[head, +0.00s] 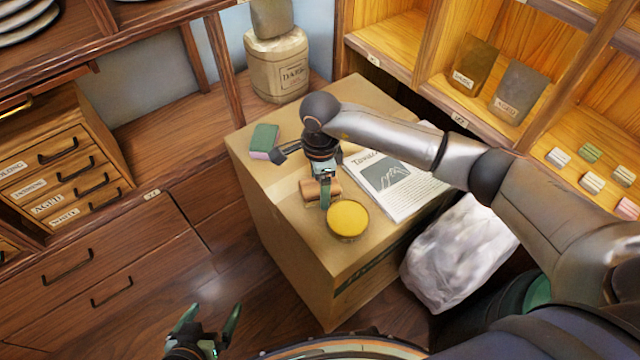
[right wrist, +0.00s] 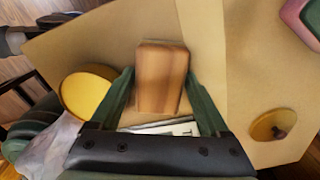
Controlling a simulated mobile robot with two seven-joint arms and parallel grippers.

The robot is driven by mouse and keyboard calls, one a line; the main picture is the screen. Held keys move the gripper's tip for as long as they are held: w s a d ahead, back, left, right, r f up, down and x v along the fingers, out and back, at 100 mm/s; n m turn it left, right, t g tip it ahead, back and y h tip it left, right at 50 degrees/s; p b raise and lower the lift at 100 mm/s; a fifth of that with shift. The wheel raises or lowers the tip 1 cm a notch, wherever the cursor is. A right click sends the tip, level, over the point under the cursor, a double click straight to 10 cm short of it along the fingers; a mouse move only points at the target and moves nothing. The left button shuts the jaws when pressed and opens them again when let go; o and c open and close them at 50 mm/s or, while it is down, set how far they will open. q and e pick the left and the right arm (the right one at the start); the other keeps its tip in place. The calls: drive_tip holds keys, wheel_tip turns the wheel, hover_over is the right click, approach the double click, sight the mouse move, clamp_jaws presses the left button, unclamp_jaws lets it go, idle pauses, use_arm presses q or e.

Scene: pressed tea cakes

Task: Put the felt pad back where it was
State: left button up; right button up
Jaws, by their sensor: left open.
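On top of the cardboard box (head: 300,240) lie a green and pink block (head: 264,140), a wooden block (head: 312,190) and a round yellow disc (head: 347,218). I cannot tell which of these, if any, is the felt pad. My right gripper (head: 325,198) is low over the box top. In the right wrist view its two fingers stand on either side of the wooden block (right wrist: 161,75); whether they press on it is unclear. The yellow disc (right wrist: 86,94) is left of it there. My left gripper (head: 212,312) is open and empty, low over the floor.
A printed magazine (head: 390,180) lies under my right forearm. A small round brown piece with a knob (right wrist: 270,125) is on the box in the wrist view. A white bag (head: 460,250) leans beside the box. Shelves (head: 480,50) stand behind; drawers (head: 90,270) are at left.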

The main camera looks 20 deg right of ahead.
drive_tip(key=shift+o, duration=1.2)
drive_tip(key=shift+r, duration=0.1)
wheel_tip(320, 180, up, 12)
drive_tip(key=p, duration=0.1)
drive_tip(key=shift+r, duration=0.1)
